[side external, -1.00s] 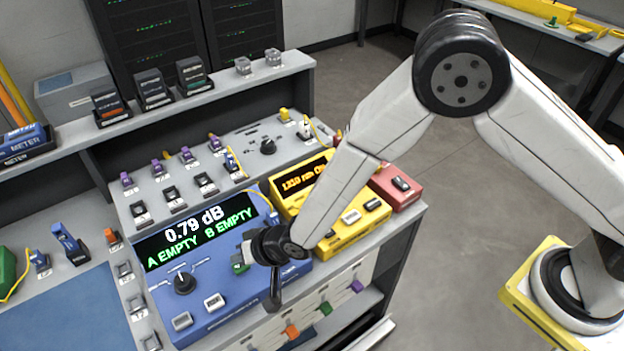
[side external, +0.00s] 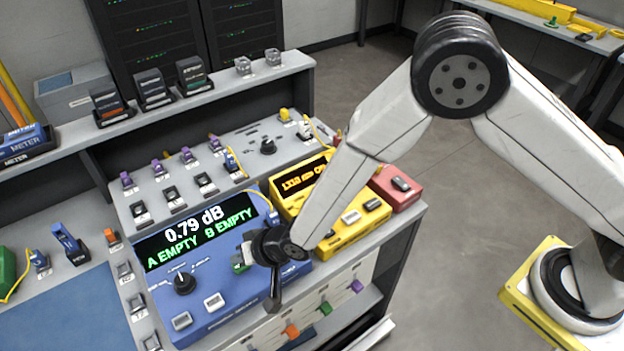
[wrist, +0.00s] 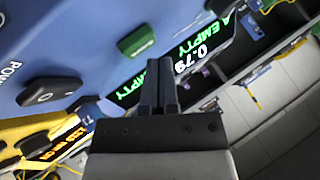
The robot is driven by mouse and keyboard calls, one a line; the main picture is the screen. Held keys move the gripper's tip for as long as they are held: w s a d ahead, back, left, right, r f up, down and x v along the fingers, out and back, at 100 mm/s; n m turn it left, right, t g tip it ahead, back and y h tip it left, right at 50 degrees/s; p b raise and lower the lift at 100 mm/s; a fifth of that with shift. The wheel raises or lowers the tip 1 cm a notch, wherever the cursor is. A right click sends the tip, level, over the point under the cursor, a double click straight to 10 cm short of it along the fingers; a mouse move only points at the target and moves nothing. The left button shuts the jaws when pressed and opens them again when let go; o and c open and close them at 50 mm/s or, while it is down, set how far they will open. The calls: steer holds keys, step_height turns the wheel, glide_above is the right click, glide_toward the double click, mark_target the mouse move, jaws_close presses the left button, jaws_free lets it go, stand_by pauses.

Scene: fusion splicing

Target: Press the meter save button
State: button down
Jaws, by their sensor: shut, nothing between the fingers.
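The blue meter (side external: 215,280) sits on the bench. Its screen (side external: 200,232) reads 0.79 dB, A EMPTY, B EMPTY. A green button (side external: 238,264) is on its face, partly beside my wrist; in the wrist view the green button (wrist: 137,40) shows just ahead of my fingertips and left of them. Two pale buttons (side external: 182,321) (side external: 214,301) and a black knob (side external: 184,283) are on the meter's left part. I cannot read which button is marked save. My gripper (side external: 272,303) hangs over the meter's front right; in the wrist view its fingers (wrist: 160,65) are together and empty.
A dark power switch (wrist: 48,92) is on the blue face in the wrist view. The yellow light source (side external: 335,235) and a red box (side external: 396,187) stand right of the meter. Connectors and holders line the panel behind.

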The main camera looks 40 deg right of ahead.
steer(key=shift+f, duration=0.8)
stand_by(1.0)
stand_by(0.4)
steer(key=shift+r, duration=0.9)
steer(key=shift+r, duration=0.1)
steer(key=shift+r, duration=2.4)
steer(key=shift+d, duration=0.1)
